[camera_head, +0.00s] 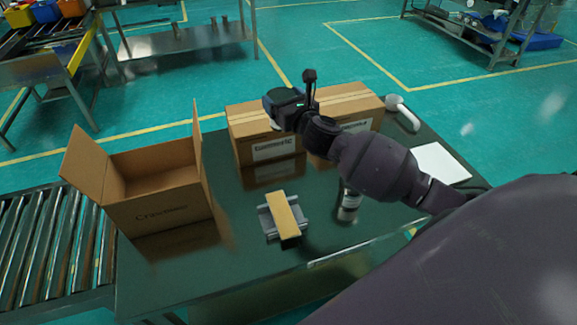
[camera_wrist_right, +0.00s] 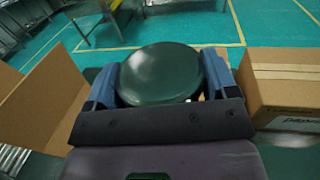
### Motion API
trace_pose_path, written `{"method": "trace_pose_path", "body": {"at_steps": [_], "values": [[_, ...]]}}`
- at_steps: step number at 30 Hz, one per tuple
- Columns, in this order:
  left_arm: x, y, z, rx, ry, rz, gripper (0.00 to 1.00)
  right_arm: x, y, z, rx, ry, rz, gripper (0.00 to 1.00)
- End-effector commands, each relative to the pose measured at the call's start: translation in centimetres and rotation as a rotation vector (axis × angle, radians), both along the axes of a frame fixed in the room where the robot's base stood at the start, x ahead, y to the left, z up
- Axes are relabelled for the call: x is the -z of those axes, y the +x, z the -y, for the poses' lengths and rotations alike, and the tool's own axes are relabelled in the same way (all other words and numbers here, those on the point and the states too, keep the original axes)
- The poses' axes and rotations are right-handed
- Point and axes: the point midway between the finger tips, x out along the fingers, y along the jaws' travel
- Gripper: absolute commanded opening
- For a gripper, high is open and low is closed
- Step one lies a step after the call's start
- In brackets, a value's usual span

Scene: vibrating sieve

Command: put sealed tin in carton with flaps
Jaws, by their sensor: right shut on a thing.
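In the head view the tin is mostly hidden by the gripper. The carton with flaps (camera_head: 160,213) stands open on the left of the table, left of the gripper. Its flaps are up and spread, and its visible inside looks empty. Its brown side (camera_wrist_right: 50,98) shows at the left of the wrist view. My left gripper is not in view.
Closed boxes (camera_head: 262,150) stand at the table's back, right of the carton. A yellow block on a grey holder (camera_head: 285,214) is near the middle. A can (camera_head: 348,205), a white sheet (camera_head: 440,163) and a white bottle (camera_head: 403,112) are to the right. A roller conveyor (camera_head: 40,240) adjoins the left.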

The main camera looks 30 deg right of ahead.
Motion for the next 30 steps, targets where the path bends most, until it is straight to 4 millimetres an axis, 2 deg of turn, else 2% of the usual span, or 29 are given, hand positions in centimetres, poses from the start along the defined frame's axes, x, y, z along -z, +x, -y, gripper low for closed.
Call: {"method": "trace_pose_path", "body": {"at_steps": [12,19,24,30], "values": [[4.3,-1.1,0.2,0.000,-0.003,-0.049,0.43,9.0,-0.1,0.0,0.000,0.002,-0.010,0.49],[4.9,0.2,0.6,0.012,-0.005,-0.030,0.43,13.9,-0.1,-0.1,0.000,0.003,-0.011,0.49],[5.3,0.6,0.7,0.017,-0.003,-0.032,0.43,15.5,-0.1,-0.1,-0.001,0.002,-0.006,0.49],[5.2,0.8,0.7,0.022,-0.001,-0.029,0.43,16.1,0.0,0.0,-0.002,0.000,-0.002,0.49]]}}
